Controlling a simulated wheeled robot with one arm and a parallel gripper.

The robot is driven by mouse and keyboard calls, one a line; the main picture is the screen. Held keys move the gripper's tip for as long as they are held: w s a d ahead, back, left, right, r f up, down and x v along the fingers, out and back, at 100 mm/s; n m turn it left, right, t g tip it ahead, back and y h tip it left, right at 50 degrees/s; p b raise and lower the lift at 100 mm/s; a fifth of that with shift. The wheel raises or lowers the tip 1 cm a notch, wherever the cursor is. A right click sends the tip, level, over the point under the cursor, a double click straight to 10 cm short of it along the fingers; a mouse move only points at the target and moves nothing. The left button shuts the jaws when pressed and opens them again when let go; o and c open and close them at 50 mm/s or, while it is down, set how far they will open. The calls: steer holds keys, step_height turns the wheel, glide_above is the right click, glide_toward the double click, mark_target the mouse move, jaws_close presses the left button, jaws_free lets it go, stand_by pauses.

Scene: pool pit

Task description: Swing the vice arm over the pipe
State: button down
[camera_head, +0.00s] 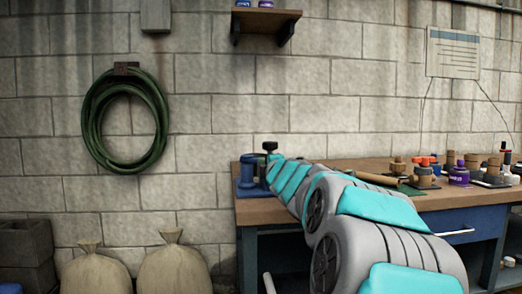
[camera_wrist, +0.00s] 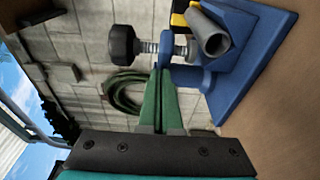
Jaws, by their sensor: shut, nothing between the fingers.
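In the wrist view, which is turned on its side, the blue vice (camera_wrist: 262,50) stands on the wooden bench. A grey pipe (camera_wrist: 212,42) with an open end lies at the vice, beside a yellow and black part (camera_wrist: 182,14). The vice arm (camera_wrist: 188,77) is blue and carries a threaded screw with a black knob (camera_wrist: 123,44). My gripper (camera_wrist: 160,72) has its green fingers together and empty, with the tips close to the screw and blue arm; I cannot tell whether they touch. In the head view, the vice (camera_head: 248,172) is partly hidden by my arm, which hides my gripper.
The workbench (camera_head: 262,213) runs right, with bottles and small parts (camera_head: 459,174) on its top. A green hose (camera_head: 101,154) hangs on the block wall. Two sacks (camera_head: 172,268) stand on the floor left of the bench. A small shelf (camera_head: 266,20) is above.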

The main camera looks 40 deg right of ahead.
steer(key=shift+d+p, duration=0.85)
steer(key=shift+d, duration=0.4)
steer(key=shift+w+d+p, duration=0.15)
steer(key=shift+d+p, duration=0.25)
steer(key=shift+d, duration=0.2)
steer(key=shift+w+d+p, duration=0.15)
steer(key=shift+d+p, duration=0.25)
steer(key=shift+d, duration=0.2)
steer(key=shift+r, duration=0.2)
steer(key=shift+f, duration=0.1)
